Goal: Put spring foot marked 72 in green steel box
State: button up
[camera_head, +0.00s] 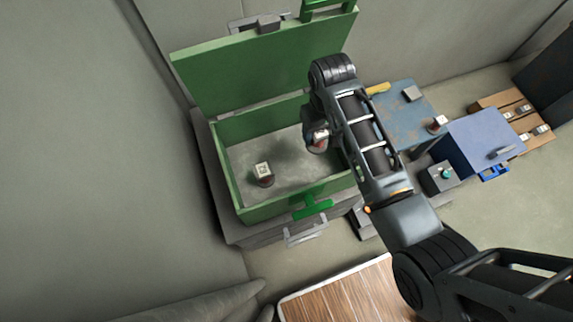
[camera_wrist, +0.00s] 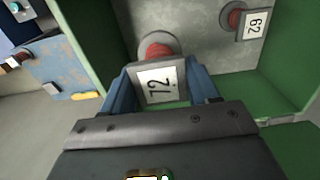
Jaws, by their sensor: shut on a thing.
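The green steel box (camera_head: 228,170) stands with its lid (camera_head: 262,62) raised. My gripper (camera_wrist: 160,88) is shut on the spring foot marked 72 (camera_wrist: 157,80), with a blue finger on either side. The foot has a pale square plate and a red part with a grey disc beyond it. In the head view the held foot (camera_head: 320,137) is over the right part of the box opening, partly hidden by the gripper. Another foot, marked 62 (camera_wrist: 254,24), sits inside on the box's grey floor, apart from the held one; it also shows in the head view (camera_head: 263,171).
A worn blue table (camera_head: 413,118) to the right bears another foot (camera_head: 438,123) and a yellow item (camera_head: 378,88). Beyond are a blue box (camera_head: 482,142), a grey unit with a green button (camera_head: 441,176) and a wooden rack (camera_head: 530,122). A wooden tabletop (camera_head: 340,295) is in front.

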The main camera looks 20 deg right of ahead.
notch_tip(320, 180, down, 2)
jog(key=shift+f+b, duration=0.25)
jog(key=shift+b, duration=0.45)
notch_tip(320, 180, down, 10)
jog(key=shift+r+b, duration=0.15)
jog(key=shift+b, duration=0.15)
jog(key=shift+f, duration=0.2)
jog(key=o, duration=1.3)
notch_tip(320, 180, up, 12)
jog(key=shift+r+p, duration=0.2)
jog(key=shift+p, duration=0.3)
